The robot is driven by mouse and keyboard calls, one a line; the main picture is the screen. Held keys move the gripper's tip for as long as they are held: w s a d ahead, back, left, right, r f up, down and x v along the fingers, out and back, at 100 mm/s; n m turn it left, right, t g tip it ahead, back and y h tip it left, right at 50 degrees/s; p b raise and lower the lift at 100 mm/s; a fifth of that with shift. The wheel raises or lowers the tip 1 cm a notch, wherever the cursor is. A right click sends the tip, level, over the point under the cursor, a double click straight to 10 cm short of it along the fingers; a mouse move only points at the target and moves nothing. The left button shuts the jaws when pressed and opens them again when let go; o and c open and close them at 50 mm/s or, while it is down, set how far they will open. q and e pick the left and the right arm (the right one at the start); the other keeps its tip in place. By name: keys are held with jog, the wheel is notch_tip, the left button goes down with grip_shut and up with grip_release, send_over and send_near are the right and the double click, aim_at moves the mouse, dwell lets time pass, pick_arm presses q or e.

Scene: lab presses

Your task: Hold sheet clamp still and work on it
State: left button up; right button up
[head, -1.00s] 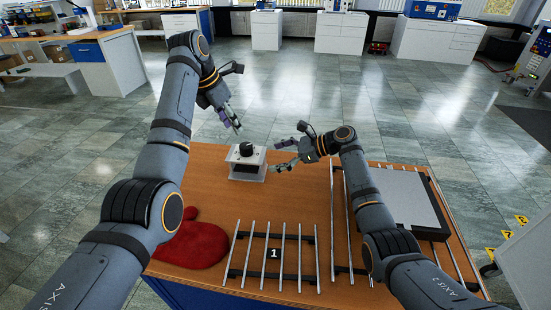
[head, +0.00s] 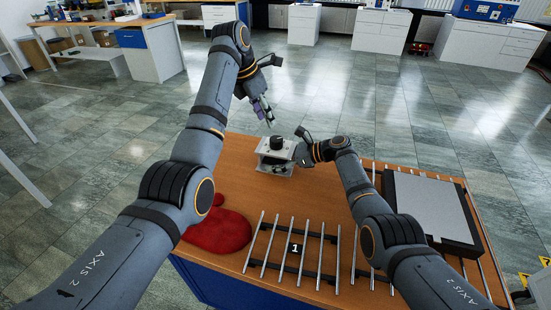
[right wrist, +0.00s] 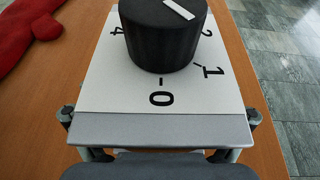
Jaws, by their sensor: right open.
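The sheet clamp (head: 276,160) is a small silver block with a pale top plate and a black round knob (head: 277,142); it stands upright near the table's far edge. In the right wrist view its plate (right wrist: 105,85) carries numerals, with 0 at the near side, and its knob (right wrist: 163,35) has a white mark. My right gripper (head: 285,160) is open, with one fingertip at each side of the clamp's near end; contact is unclear. My left gripper (head: 264,114) is above the knob, pointing down, its fingers apart and empty.
A red mitt (head: 215,232) lies on the wooden table (head: 225,275) at left. A rod rack (head: 290,250) marked 1 lies in front. A dark and grey flat box (head: 430,207) is at right. Bare tabletop lies between clamp and rack.

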jog(key=c, duration=1.7)
